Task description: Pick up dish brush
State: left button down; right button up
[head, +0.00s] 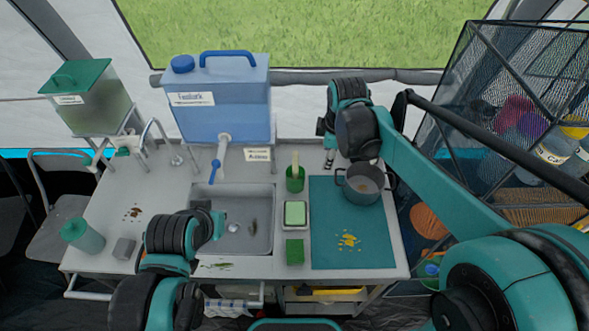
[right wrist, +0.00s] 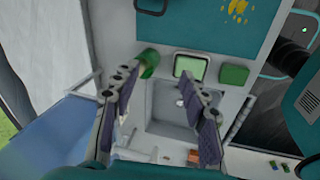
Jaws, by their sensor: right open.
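The dish brush (head: 295,161) stands upright in a green cup (head: 295,182) behind the soap dish, with its pale handle up and its lower part hidden in the cup. The green cup also shows in the right wrist view (right wrist: 148,63), near the left fingertip; I cannot make out the brush there. My right gripper (head: 327,150) is behind and to the right of the cup, apart from the brush. The right wrist view shows this gripper (right wrist: 157,84) open and empty. My left gripper (head: 212,222) is over the sink's left side; its fingers are not clear.
A green sponge in a dish (head: 295,214) and a green pad (head: 295,252) stand in front of the cup. A grey pot (head: 361,190) sits on the teal mat (head: 325,240). The sink (head: 262,205) is left. A blue water tank (head: 225,115) stands behind.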

aim_at(297, 153)
jog(key=w+a+f+n+g, duration=0.1)
jog(key=w+a+f+n, duration=0.1)
jog(key=w+n, duration=0.1)
jog(key=w+a+f+n+p, duration=0.1)
jog(key=w+a+f+n, duration=0.2)
jog(key=n, duration=0.1)
jog(key=w+a+f+n+g+p, duration=0.1)
jog(key=w+a+f+n, duration=0.2)
jog(key=shift+a+f+g, duration=0.1)
jog(key=shift+f+g, duration=0.05)
jog(key=shift+g, duration=0.15)
jog(key=shift+f, duration=0.95)
jog(key=f, duration=0.5)
jog(key=shift+w+a+f+b, duration=0.25)
jog(key=shift+a+f+b, duration=0.05)
jog(key=shift+a+b, duration=0.1)
grip_shut()
